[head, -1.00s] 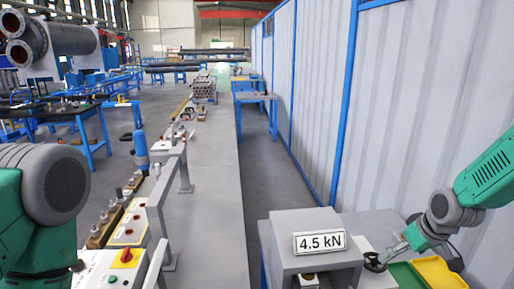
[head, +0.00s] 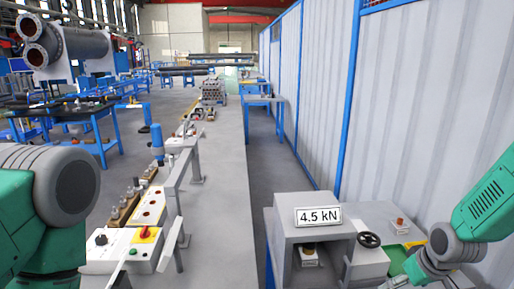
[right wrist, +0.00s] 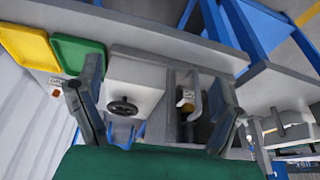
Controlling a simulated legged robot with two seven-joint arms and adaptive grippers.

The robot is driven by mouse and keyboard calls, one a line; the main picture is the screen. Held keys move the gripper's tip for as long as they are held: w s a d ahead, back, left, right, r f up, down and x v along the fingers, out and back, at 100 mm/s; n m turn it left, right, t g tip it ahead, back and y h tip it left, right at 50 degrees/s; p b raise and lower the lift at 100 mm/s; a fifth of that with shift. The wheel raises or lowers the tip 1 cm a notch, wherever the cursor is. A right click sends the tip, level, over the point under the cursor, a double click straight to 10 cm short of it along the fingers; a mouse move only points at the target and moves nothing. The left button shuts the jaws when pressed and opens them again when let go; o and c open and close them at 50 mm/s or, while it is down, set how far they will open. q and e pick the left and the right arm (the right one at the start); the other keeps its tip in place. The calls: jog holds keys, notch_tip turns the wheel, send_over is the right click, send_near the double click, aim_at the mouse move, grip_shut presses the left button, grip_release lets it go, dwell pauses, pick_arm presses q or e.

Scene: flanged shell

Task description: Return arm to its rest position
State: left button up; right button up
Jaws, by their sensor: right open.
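My right arm (head: 475,225) comes in from the right in the head view, its end low at the bottom edge, to the right of the black handwheel (head: 369,240). In the right wrist view my right gripper (right wrist: 152,98) is open, with its two fingers wide apart and nothing between them. The handwheel (right wrist: 122,107) shows beyond the gap and looks clear of the fingers. My left arm (head: 45,205) fills the lower left of the head view. Its gripper is out of view.
A grey housing with a "4.5 kN" sign (head: 318,216) stands left of the handwheel. A green tray (right wrist: 78,54) and a yellow tray (right wrist: 28,46) lie beside it. A long bench (head: 215,200) with switch boxes (head: 125,248) runs ahead. A corrugated wall (head: 420,110) bounds the right.

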jog(key=s+a+f+g+b, duration=0.1)
jog(key=s+a+f+b, duration=0.1)
jog(key=s+f, duration=0.6)
jog(key=s+a+f+g+b, duration=0.1)
jog(key=s+a+f+b, duration=0.2)
jog(key=s, duration=1)
jog(key=s+a+f+m+g+b, duration=0.1)
jog(key=s+a+f+b, duration=0.1)
jog(key=s+f+b, duration=0.4)
jog(key=s+f, duration=0.5)
jog(key=f, duration=0.2)
jog(key=shift+a+h, duration=0.35)
jog(key=shift+h, duration=0.05)
jog(key=shift+w, duration=0.2)
